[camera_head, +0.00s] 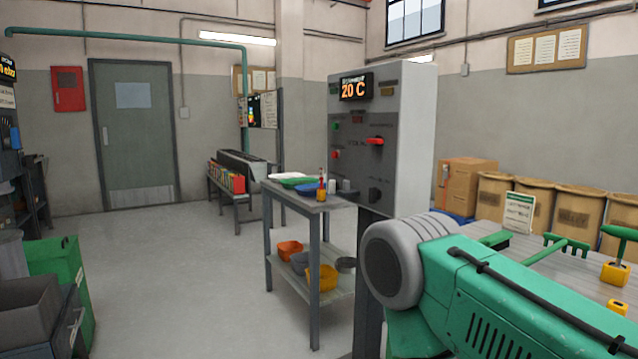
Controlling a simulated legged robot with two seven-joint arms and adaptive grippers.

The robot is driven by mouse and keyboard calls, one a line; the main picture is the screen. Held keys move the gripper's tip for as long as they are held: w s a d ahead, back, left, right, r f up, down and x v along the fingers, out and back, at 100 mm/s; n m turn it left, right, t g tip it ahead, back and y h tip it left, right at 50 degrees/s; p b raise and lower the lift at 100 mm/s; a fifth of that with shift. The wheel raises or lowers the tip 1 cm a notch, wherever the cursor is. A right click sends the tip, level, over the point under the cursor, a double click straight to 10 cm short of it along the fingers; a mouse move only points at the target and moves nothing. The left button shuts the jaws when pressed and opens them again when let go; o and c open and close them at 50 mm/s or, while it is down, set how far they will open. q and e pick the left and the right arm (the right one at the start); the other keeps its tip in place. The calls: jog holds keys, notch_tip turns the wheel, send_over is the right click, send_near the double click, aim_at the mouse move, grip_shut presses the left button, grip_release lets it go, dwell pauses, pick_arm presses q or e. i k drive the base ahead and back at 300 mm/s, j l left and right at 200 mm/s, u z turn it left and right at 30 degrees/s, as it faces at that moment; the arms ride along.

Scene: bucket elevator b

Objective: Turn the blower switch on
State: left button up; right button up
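A grey control cabinet (400,110) stands right of centre, with a display (356,87) reading 20 C near its top. On its front are a red lever-like switch (376,141), a dark knob (375,195), a green button (334,127) and a red button (335,155). The red lever looks roughly horizontal. The small labels are too blurred to read, so I cannot tell which control is the blower switch. Neither of my grippers is in view.
A two-shelf metal table (315,215) with bowls stands left of the cabinet. Open floor (190,270) lies at centre left, beside a green bin (60,262).

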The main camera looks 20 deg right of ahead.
aim_at(28, 161)
jog(key=i+l+z, duration=0.1)
jog(key=i+z, duration=0.15)
jog(key=i, duration=0.5)
jog(key=i+z, duration=0.25)
jog(key=i, duration=0.55)
jog(key=i+j+z, duration=0.25)
jog(key=i, duration=0.5)
jog(key=j+u, duration=0.1)
jog(key=u, duration=1.95)
jog(key=i+l+u, duration=0.2)
jog(key=u, duration=0.2)
jog(key=i+l+u, duration=0.15)
jog(key=l+u, duration=0.15)
jog(key=u, duration=0.15)
jog(key=i+l+u, duration=0.1)
jog(key=l, duration=0.4)
jog(key=i+l+u, duration=0.1)
jog(key=l, duration=0.4)
jog(key=i+l+u, duration=0.1)
jog(key=i+l, duration=0.15)
jog(key=l, duration=0.25)
jog(key=i+l+u, duration=0.15)
jog(key=l, duration=0.35)
jog(key=l+u, duration=0.1)
jog(key=l, duration=0.4)
